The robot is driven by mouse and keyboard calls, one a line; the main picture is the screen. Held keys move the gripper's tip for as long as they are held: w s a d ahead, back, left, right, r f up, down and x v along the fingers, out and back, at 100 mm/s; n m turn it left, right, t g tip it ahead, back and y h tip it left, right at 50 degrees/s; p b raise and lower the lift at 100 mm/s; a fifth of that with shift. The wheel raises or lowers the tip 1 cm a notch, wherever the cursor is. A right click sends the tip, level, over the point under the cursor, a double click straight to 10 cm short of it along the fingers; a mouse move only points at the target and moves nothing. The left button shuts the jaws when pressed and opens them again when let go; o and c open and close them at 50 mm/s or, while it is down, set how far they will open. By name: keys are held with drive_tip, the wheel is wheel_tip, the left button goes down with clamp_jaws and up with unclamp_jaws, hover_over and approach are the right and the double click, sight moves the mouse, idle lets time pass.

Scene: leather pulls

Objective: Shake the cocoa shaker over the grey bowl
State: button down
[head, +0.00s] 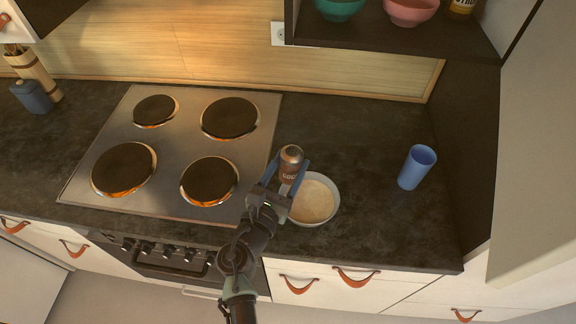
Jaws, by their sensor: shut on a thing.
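The cocoa shaker (291,163) is a small brown can with a metallic cap and part of a label showing. My gripper (291,176) is shut on it, with one finger on each side. The shaker looks roughly upright in the head view, over or just beside the left rim of the grey bowl; its exact height is hard to tell. The grey bowl (334,205) stands on the dark counter right of the stove and holds something pale and creamy. My gripper and the shaker hide part of the bowl's left edge.
A hob (180,153) with several dark burners lies to the left. A blue cup (417,167) stands on the counter (375,220) to the right. A shelf (430,38) with a teal bowl (340,8) and a pink bowl (410,10) hangs above. A blue jar (32,97) is far left.

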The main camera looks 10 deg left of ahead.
drive_tip(key=m, duration=0.1)
drive_tip(key=d+m, duration=0.1)
drive_tip(key=m, duration=0.1)
drive_tip(key=shift+s+d+f+m+g+b, duration=0.15)
drive_tip(key=shift+s+f+m+g+b, duration=0.05)
drive_tip(key=shift+f+m+g+b, duration=0.1)
drive_tip(key=shift+d+f+m+y, duration=0.1)
drive_tip(key=shift+d+m+y, duration=0.05)
drive_tip(key=shift+m, duration=0.45)
drive_tip(key=shift+d+m+y, duration=0.1)
drive_tip(key=shift+m+y, duration=0.05)
drive_tip(key=shift+m, duration=0.45)
drive_tip(key=m+b, duration=0.1)
drive_tip(key=m, duration=0.1)
drive_tip(key=f+m+b, duration=0.1)
drive_tip(key=m, duration=0.1)
drive_tip(key=shift+a+f+y+b, duration=0.15)
drive_tip(key=shift+a+y+b, duration=0.15)
drive_tip(key=shift+a+y, duration=0.1)
drive_tip(key=shift+a+f+m+g+y+b, duration=0.1)
drive_tip(key=shift+m+g+y+b, duration=0.1)
drive_tip(key=shift+m, duration=0.4)
drive_tip(key=shift+a+f+m+g+y+b, duration=0.1)
drive_tip(key=shift+m+b, duration=0.1)
drive_tip(key=shift+m, duration=0.4)
drive_tip(key=shift+a+m, duration=0.1)
drive_tip(key=shift+m, duration=0.9)
drive_tip(key=shift+r+m+y, duration=0.3)
drive_tip(key=shift+r, duration=0.15)
